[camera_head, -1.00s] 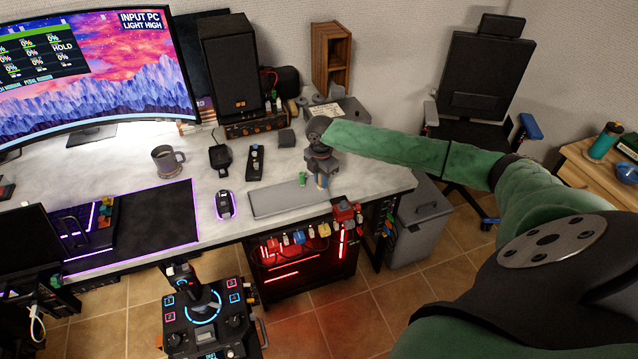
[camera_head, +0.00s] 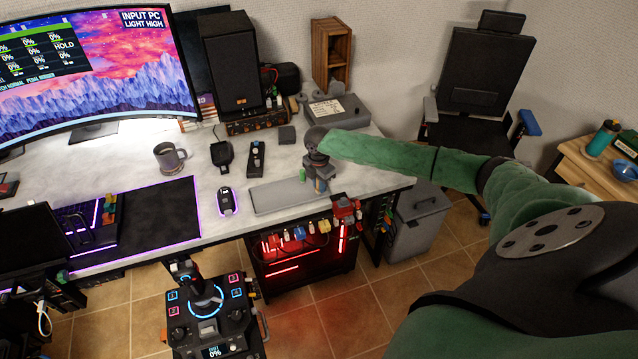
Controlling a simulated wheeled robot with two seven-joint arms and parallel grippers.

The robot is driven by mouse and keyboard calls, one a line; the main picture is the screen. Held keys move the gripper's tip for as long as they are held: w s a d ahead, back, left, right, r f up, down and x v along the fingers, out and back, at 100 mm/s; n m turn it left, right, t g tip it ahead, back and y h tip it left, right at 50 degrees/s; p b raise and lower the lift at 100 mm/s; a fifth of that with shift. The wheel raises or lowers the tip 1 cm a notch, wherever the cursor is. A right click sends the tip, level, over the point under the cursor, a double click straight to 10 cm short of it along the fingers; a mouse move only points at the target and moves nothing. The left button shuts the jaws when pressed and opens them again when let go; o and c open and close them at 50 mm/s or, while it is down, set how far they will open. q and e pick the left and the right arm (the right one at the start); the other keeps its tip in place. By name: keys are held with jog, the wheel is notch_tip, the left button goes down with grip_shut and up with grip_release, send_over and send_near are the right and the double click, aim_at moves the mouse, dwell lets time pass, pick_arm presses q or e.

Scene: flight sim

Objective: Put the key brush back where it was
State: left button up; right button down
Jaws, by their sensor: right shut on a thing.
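My right gripper (camera_head: 320,185) reaches in from the right on a green-sleeved arm and points down over the right part of the desk. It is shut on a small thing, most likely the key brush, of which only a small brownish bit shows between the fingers. The gripper hides most of it, and I cannot tell whether it touches the surface. A flat grey mat or tray (camera_head: 272,196) lies just left of the gripper on the desk (camera_head: 205,170). A small green item (camera_head: 302,174) stands beside the gripper. My left gripper is not in view.
A black mouse (camera_head: 228,201), a grey mug (camera_head: 170,157) and small dark devices (camera_head: 255,160) stand to the left. A speaker (camera_head: 236,65), a grey box (camera_head: 338,109) and a wooden shelf (camera_head: 331,55) stand behind. Coloured items (camera_head: 322,226) hang along the desk's front edge.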

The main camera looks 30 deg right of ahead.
jog(key=c, duration=1.3)
grip_release()
jog(key=shift+f, duration=0.1)
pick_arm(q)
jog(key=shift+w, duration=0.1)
pick_arm(e)
jog(key=shift+r, duration=0.25)
jog(key=shift+r+b, duration=0.35)
notch_tip(320, 180, up, 10)
jog(key=b, duration=0.3)
jog(key=shift+b, duration=0.3)
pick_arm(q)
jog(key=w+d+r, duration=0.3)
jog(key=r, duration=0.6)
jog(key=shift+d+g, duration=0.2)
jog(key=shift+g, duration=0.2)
pick_arm(e)
jog(key=shift+r, duration=0.55)
jog(key=shift+a+f, duration=0.1)
jog(key=shift+a, duration=0.05)
